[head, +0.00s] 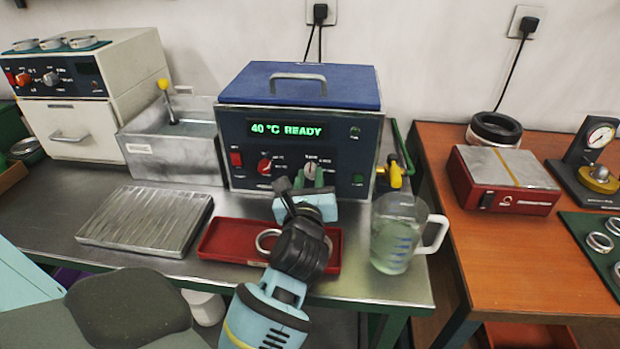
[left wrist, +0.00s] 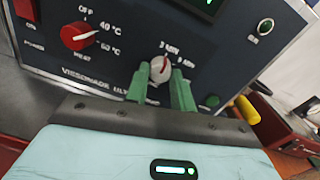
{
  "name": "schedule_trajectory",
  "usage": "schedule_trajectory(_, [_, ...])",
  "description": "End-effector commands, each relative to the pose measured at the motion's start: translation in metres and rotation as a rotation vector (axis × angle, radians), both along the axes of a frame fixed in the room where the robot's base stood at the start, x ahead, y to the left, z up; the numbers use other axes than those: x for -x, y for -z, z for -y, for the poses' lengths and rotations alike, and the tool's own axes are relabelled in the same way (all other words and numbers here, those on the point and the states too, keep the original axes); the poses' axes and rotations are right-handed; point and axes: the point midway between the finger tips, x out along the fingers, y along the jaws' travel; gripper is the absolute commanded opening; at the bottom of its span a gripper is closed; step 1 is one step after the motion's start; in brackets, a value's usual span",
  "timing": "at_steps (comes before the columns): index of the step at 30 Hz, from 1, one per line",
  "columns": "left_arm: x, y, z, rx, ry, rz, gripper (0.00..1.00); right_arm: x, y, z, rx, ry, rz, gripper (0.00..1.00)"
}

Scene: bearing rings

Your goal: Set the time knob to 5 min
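The time knob (left wrist: 160,69) is a small pale dial on the dark blue front of the ultrasonic bath (head: 298,133). In the left wrist view, "3 MIN" stands above it and another minute label is up to its right. Its pointer is too small to read surely. My left gripper (left wrist: 160,80) is at the panel, with one green finger on each side of the knob. In the head view the knob (head: 309,168) shows just above the fingers. My right gripper is not seen.
The red heat knob (head: 265,166) is left of the time knob. The display reads "40 °C READY". A red tray (head: 225,240) with a ring lies under my left arm. A water jug (head: 393,232) stands to the right, and a ribbed metal plate (head: 145,220) lies left.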

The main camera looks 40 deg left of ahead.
Motion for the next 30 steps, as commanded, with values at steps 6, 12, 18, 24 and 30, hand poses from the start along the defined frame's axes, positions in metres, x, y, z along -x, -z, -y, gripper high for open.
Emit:
schedule_trajectory(6, [0.0, 0.0, 0.0, -0.002, -0.002, -0.003, 0.01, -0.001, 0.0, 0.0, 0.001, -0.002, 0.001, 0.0])
schedule_trajectory(12, [0.0, -0.001, -0.001, -0.037, -0.001, -0.024, 0.02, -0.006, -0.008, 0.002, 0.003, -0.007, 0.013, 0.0])
schedule_trajectory(18, [0.0, -0.004, 0.0, -0.133, 0.0, -0.081, 0.02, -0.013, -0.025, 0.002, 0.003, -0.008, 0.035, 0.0])
schedule_trajectory(24, [0.0, -0.006, -0.001, -0.28, -0.001, -0.171, 0.02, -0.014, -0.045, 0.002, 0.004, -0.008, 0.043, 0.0])
schedule_trajectory(30, [0.0, -0.007, -0.001, -0.442, -0.001, -0.269, 0.02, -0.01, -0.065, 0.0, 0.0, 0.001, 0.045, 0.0])
